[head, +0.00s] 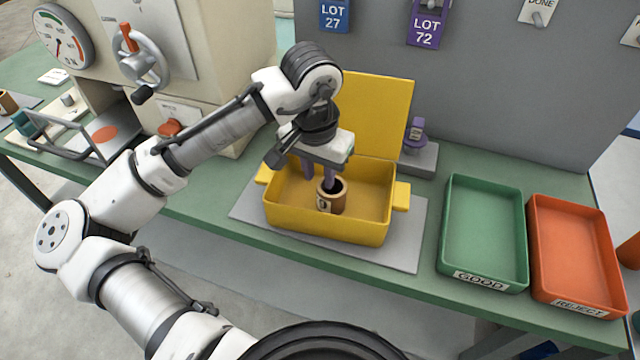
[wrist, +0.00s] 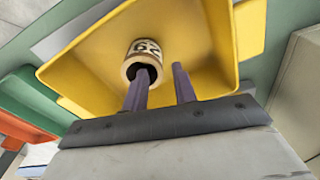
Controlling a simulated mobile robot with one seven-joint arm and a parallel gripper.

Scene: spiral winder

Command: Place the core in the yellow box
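The core (head: 331,204) is a short brown tube with a dark hole and a pale label. It stands upright inside the yellow box (head: 330,229), apparently on its floor. The wrist view also shows the core (wrist: 146,47), its label reading about "62", within the yellow box (wrist: 85,62). My gripper (head: 319,175) is over the box with its two purple fingers apart. In the wrist view (wrist: 158,75), one finger overlaps the core's hole, and I cannot tell how deep it reaches. The other finger is outside the core with a visible gap.
The box's yellow lid (head: 375,110) stands open behind it. A grey mat (head: 408,245) lies under the box. A green GOOD tray (head: 484,235) and an orange REJECT tray (head: 575,255) are empty at right. A grey block with a purple piece (head: 416,137) stands behind the box.

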